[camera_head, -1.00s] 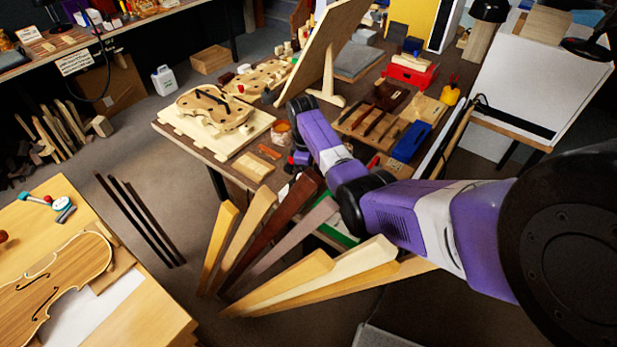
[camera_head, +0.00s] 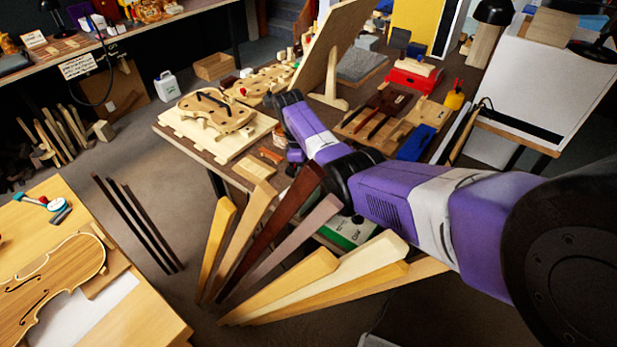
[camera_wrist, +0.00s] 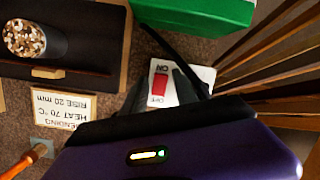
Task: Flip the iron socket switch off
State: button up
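In the wrist view, the iron socket (camera_wrist: 194,72) is a white plate on the brown bench top with a red rocker switch (camera_wrist: 159,86). The word ON stands above the rocker and OFF below it, both upside down in this view. I cannot tell which way the rocker is tilted. My gripper (camera_wrist: 162,88) is over the plate, its dark fingers apart on either side of the rocker and the OFF label. I see nothing held between them, and cannot tell whether they touch the plate. The socket and gripper are hidden in the head view.
A green box (camera_wrist: 200,12) and a black cable lie beside the socket. A dark block with a round container (camera_wrist: 35,40) and a bending-heat label card (camera_wrist: 62,103) are to the left. Wooden strips (camera_wrist: 285,75) fan out at right, also seen leaning in the head view (camera_head: 290,285).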

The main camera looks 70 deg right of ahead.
jog(key=v, duration=0.7)
jog(key=shift+r, duration=0.4)
jog(key=shift+w, duration=0.1)
